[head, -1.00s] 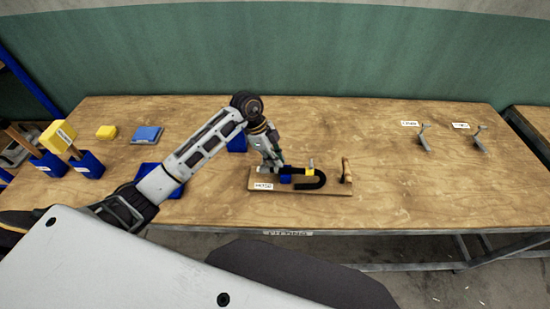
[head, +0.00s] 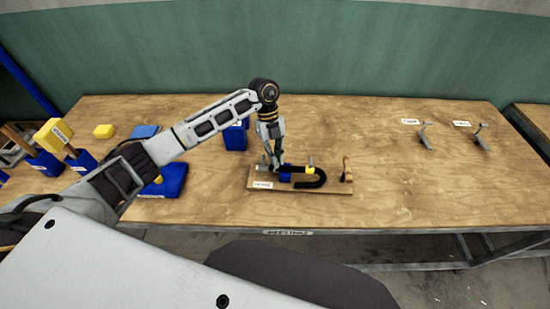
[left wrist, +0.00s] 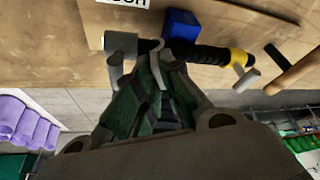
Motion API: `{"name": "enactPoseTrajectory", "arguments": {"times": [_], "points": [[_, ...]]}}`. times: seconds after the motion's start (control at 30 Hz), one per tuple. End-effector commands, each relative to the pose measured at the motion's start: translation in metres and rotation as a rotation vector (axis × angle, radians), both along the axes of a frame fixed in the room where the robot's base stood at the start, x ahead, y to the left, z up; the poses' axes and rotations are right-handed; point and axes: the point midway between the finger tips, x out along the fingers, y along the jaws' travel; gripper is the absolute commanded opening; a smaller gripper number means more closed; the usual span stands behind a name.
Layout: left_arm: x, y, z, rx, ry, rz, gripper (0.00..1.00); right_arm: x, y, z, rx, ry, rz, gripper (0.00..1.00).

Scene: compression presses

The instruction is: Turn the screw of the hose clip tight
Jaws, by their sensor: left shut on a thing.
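In the left wrist view, my dark fingers (left wrist: 152,65) close between a grey cylinder (left wrist: 120,42) and the hose (left wrist: 205,54). The yellow band (left wrist: 238,58) is to the right. My right gripper is out of view.
A wooden peg (head: 346,170) stands at the board's right end. Two grey items (head: 425,137) stand far right. The middle right is clear.

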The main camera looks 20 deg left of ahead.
Motion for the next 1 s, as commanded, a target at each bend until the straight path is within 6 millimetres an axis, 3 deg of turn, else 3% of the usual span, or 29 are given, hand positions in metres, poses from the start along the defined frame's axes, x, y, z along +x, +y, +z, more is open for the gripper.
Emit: {"name": "enactPoseTrajectory", "arguments": {"times": [0.5, 1.0], "points": [[0.002, -0.003, -0.001, -0.001, -0.002, -0.389, 0.00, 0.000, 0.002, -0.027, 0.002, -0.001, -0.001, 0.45], [0.001, -0.003, 0.000, -0.001, -0.001, -0.492, 0.00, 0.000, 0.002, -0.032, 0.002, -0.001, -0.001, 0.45]]}}
